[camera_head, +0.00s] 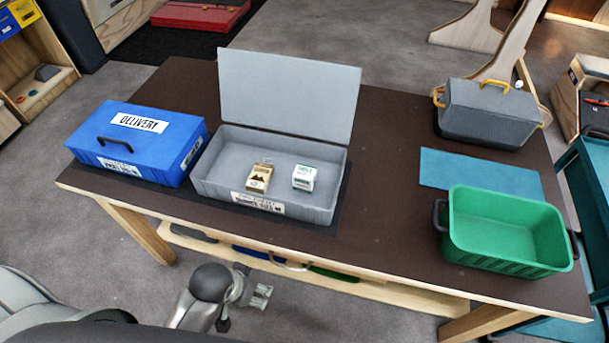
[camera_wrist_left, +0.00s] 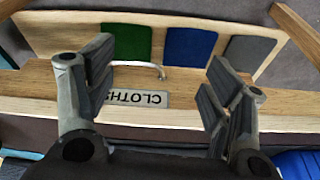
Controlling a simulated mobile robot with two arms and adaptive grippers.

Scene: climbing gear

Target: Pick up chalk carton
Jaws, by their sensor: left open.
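Two small cartons stand inside the open grey box (camera_head: 330,206) on the table. One is tan with a dark mountain mark, a carton (camera_head: 258,179) at the left; the other is a white carton with green print (camera_head: 304,178) to its right. Their print is too small to read, so I cannot tell which is the chalk carton. My left gripper (camera_head: 259,298) is low in front of the table's front edge, well short of the box. In the left wrist view it is open and empty (camera_wrist_left: 158,88), facing the lower shelf. My right gripper is not in view.
The grey box's lid (camera_head: 290,97) stands raised behind it. A closed blue delivery box (camera_head: 165,150) sits left. At right are a green bin (camera_head: 470,258), a teal mat (camera_head: 480,172) and a grey toolbox (camera_head: 490,115). The table's middle right is clear. A cloth-labelled shelf (camera_wrist_left: 200,110) lies below.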

